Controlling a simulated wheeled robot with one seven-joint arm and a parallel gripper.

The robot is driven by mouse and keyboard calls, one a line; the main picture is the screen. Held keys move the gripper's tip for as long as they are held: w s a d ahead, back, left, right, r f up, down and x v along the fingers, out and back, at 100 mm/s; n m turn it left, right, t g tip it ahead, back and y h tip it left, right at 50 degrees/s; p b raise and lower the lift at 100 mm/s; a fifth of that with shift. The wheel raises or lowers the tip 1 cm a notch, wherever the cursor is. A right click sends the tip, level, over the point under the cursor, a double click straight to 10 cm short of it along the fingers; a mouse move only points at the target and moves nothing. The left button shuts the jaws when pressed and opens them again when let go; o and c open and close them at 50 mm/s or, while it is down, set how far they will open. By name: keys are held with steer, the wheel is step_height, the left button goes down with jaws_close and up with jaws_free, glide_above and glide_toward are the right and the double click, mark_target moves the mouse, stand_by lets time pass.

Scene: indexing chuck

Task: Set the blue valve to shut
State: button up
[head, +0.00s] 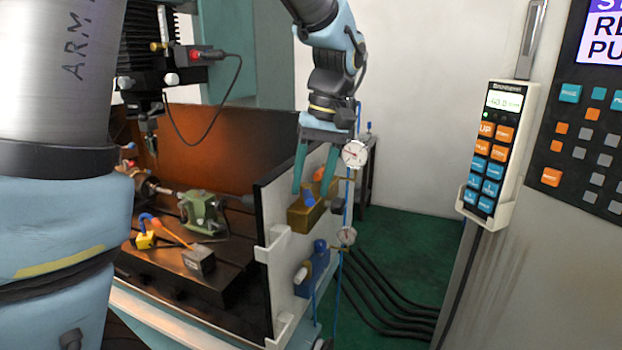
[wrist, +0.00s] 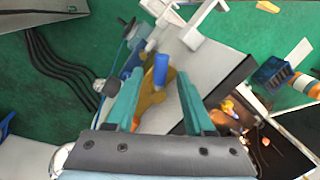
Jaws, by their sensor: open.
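My gripper (head: 311,192) points down with its two teal fingers apart, just at the upper brass valve body (head: 300,218) on the white panel. A blue handle (head: 309,199) shows on that body between the fingertips. In the wrist view the blue handle (wrist: 161,70) stands between the open fingers of my gripper (wrist: 159,80), with the brass body (wrist: 150,97) behind it. I see a gap on both sides of the handle. I cannot read the valve's setting.
The white panel (head: 283,240) edges the machine bed. A pendant (head: 494,150) hangs at right. Black hoses (head: 385,300) lie on the green floor.

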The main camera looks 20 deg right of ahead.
steer(key=shift+a+f, duration=0.1)
steer(key=shift+f, duration=0.3)
jaws_close()
stand_by(0.4)
